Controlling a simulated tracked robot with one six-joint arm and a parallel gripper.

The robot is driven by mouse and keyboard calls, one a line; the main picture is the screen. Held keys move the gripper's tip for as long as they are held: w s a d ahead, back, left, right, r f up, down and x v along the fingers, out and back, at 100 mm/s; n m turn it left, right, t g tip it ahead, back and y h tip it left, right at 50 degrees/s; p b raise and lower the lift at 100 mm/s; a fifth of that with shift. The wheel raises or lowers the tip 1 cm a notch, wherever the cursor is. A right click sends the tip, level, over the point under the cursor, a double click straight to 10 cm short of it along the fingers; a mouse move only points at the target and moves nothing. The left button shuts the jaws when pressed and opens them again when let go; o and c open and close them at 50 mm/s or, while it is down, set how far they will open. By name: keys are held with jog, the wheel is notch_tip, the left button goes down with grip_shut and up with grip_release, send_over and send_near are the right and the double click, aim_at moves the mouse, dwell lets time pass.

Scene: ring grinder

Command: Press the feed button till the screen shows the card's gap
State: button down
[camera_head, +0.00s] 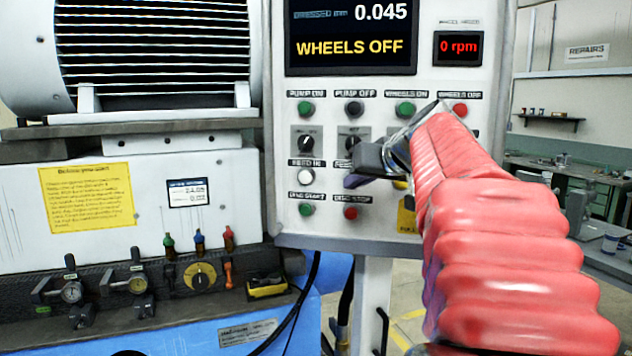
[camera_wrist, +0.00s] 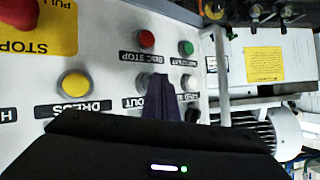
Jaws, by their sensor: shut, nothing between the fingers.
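The control panel's screen (camera_head: 350,38) reads "DRESSED mm 0.045" and "WHEELS OFF"; its top is cut off and no gap value shows. The white feed-in button (camera_head: 306,176) is uncovered in the head view and also shows in the wrist view (camera_wrist: 188,82). The feed-out button (camera_wrist: 145,82) is partly covered by my fingers. My gripper (camera_head: 354,181) is shut and empty, its fingertips (camera_wrist: 161,82) in front of the feed-out button; I cannot tell whether they touch it. A small white card (camera_head: 188,193) is on the machine's front, its figures too small to read surely.
The yellow dress button (camera_wrist: 75,83) and a red stop knob (camera_wrist: 18,12) are near my gripper. The red disc-stop (camera_head: 351,213) and green disc-start (camera_head: 306,210) buttons sit below the feed row. Knobs sit above it.

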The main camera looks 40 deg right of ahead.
jog(key=shift+s+a, duration=0.3)
jog(key=shift+a, duration=0.05)
jog(key=shift+s+a, duration=1.65)
jog(key=shift+a, duration=0.25)
dwell(1.7)
